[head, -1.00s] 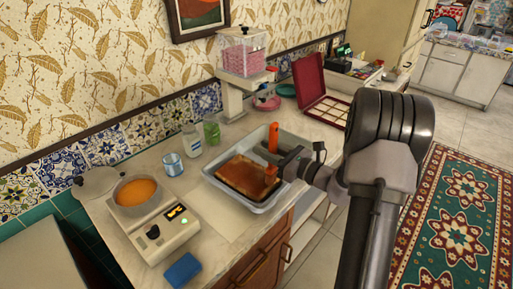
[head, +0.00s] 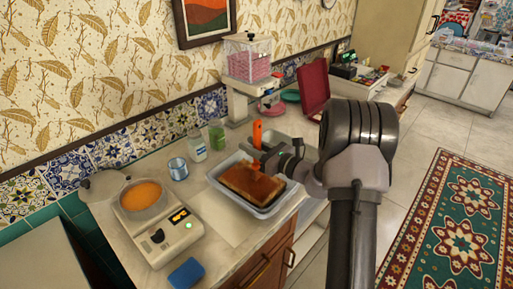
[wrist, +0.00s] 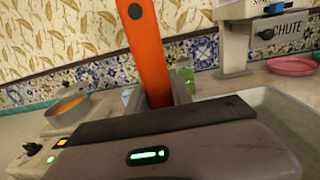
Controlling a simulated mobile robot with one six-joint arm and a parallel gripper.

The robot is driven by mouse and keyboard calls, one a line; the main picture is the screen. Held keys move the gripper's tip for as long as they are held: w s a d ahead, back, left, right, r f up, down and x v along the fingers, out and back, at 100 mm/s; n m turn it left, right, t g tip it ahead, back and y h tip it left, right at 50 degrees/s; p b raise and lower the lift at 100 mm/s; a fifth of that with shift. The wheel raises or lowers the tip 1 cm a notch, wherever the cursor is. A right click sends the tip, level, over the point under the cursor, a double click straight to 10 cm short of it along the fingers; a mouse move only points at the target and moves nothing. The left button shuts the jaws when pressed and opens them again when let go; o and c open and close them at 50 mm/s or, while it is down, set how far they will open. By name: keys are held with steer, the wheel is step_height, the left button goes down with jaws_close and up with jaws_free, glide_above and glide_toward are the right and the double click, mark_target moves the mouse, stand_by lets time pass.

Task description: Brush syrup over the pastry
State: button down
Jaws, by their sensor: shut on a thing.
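My gripper (head: 266,158) is shut on an orange brush (head: 257,132), whose handle stands nearly upright. The handle also fills the upper middle of the wrist view (wrist: 147,45). The brush's lower end is at the far edge of the pastry; I cannot tell whether it touches. The pastry (head: 251,187) is a brown slab with darker patches, lying in a pale blue tray (head: 217,184). A pot (head: 140,210) of orange syrup (head: 143,193) stands on a hot plate (head: 172,237) to the left. The pastry is hidden in the wrist view.
A glass (head: 178,168), a white-capped bottle (head: 196,149) and a green jar (head: 216,137) stand behind the tray. A pot lid (head: 101,186) lies behind the pot. A blue sponge (head: 186,273) lies at the front edge. Bare counter lies between hot plate and tray.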

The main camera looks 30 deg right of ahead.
steer(key=shift+x, duration=4.95)
steer(key=shift+b+v, duration=1.25)
steer(key=shift+v, duration=7.65)
steer(key=shift+w+d+p+x, duration=0.6)
steer(key=shift+d+p+x, duration=0.75)
steer(key=shift+x, duration=7.45)
steer(key=shift+b+v, duration=1.5)
steer(key=shift+v, duration=7.35)
steer(key=p+x, duration=0.2)
steer(key=x, duration=1.5)
steer(key=shift+w, duration=0.4)
